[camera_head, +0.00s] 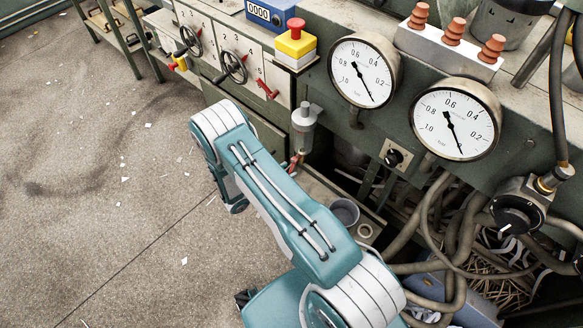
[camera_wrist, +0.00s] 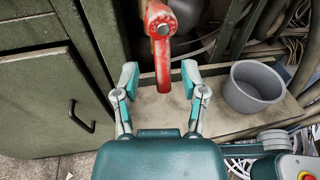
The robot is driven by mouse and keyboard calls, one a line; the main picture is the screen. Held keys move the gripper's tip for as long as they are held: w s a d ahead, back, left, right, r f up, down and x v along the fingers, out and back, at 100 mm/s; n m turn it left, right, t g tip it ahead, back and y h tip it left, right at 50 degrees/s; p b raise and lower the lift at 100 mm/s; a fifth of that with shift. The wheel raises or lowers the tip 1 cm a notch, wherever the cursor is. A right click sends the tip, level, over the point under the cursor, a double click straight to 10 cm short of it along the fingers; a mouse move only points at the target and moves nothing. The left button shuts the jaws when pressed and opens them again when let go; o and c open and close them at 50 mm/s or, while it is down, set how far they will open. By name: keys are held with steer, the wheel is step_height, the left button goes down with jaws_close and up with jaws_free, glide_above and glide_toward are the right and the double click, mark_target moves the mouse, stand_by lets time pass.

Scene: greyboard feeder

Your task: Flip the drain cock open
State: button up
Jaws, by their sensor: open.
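The drain cock's red lever (camera_wrist: 162,62) hangs down in the wrist view, with a round pivot at its top. In the head view, the red lever (camera_head: 293,163) shows small beneath a grey cylindrical bowl (camera_head: 304,128) on the cabinet front. My gripper (camera_wrist: 160,79) is open. Its two teal fingers stand to the left and right of the lever's lower end, with gaps on both sides. Whether the fingertips are level with the lever in depth is hard to tell. In the head view my own arm hides the gripper.
A grey cup (camera_wrist: 254,86) stands on a ledge right of the lever, and a ring (camera_head: 365,231) lies near it. A green cabinet door with a black handle (camera_wrist: 80,116) is at left. Hoses (camera_head: 455,225) crowd the right. Gauges (camera_head: 365,71) sit above. Floor at left is open.

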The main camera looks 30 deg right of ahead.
steer(key=s+a+r, duration=0.1)
steer(key=a, duration=0.8)
steer(key=shift+s+a, duration=0.2)
steer(key=shift+a, duration=0.15)
steer(key=s+d+r+m+g+y, duration=0.15)
steer(key=r+m, duration=0.25)
steer(key=r, duration=0.4)
steer(key=s+r+m+g+y, duration=0.1)
steer(key=r+m+g+y, duration=0.15)
steer(key=r, duration=0.45)
steer(key=s+d+r+m+g+y, duration=0.1)
steer(key=r+m+y, duration=0.25)
steer(key=r, duration=0.45)
steer(key=s+a+r+m+t+y, duration=0.3)
steer(key=s+r+m+t+y, duration=0.5)
steer(key=s+r, duration=0.8)
steer(key=shift+r+m+y, duration=0.55)
steer(key=shift+r+m, duration=0.2)
steer(key=shift+m, duration=0.45)
